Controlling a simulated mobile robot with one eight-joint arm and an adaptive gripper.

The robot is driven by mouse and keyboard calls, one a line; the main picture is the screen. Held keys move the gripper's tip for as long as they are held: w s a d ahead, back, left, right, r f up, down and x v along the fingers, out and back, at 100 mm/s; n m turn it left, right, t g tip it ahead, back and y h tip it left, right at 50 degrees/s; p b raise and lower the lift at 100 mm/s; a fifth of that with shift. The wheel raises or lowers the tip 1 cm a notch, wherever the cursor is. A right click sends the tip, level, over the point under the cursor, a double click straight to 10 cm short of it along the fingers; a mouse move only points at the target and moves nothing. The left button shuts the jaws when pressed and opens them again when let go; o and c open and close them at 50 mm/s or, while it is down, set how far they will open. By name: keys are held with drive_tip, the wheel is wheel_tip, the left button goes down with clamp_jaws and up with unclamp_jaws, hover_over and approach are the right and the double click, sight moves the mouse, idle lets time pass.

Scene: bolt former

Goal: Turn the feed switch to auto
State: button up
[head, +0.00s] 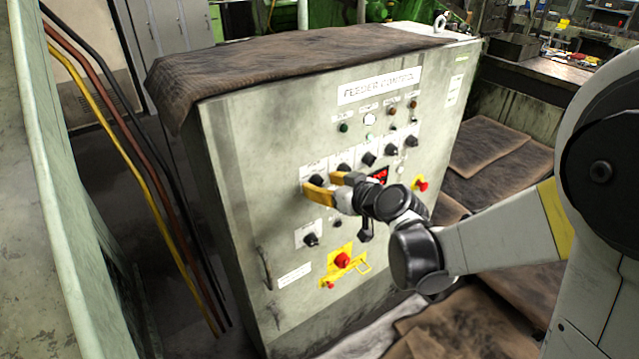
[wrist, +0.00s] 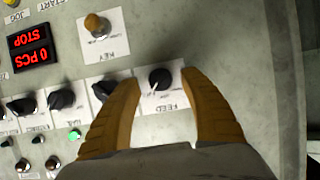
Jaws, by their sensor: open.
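The feed switch is a black knob on a white plate lettered FEED, upside down in the wrist view (wrist: 160,78). It also shows in the head view (head: 316,180), partly behind my fingers, at the left end of a row of knobs. Its pale pointer line slants to the lower left in the wrist view. The position lettering is too small to read. My gripper (head: 321,187) is open, with its two yellow-brown fingers on either side of the feed switch in the wrist view (wrist: 161,82). I cannot tell whether a finger touches the knob.
The feeder control cabinet (head: 235,190) has more black knobs (wrist: 62,95) beside the feed switch. A key switch (wrist: 97,25) and a red display (wrist: 34,48) reading 0 PCS STOP are close by. A red emergency button (head: 342,260) on yellow sits lower down.

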drive_tip(key=v, duration=1.1)
drive_tip(key=s+d+f+m+g+h, duration=0.1)
drive_tip(key=s+d+m+g+h, duration=0.1)
drive_tip(key=s+d, duration=0.4)
drive_tip(key=s+d+f+m+g+h+b, duration=0.1)
drive_tip(key=s+d+m+h, duration=0.3)
drive_tip(key=s, duration=0.7)
drive_tip(key=shift+s+d+f+m+g+h, duration=0.35)
drive_tip(key=shift+d+f+g+h, duration=0.35)
drive_tip(key=shift+d, duration=0.35)
drive_tip(key=shift+f, duration=0.1)
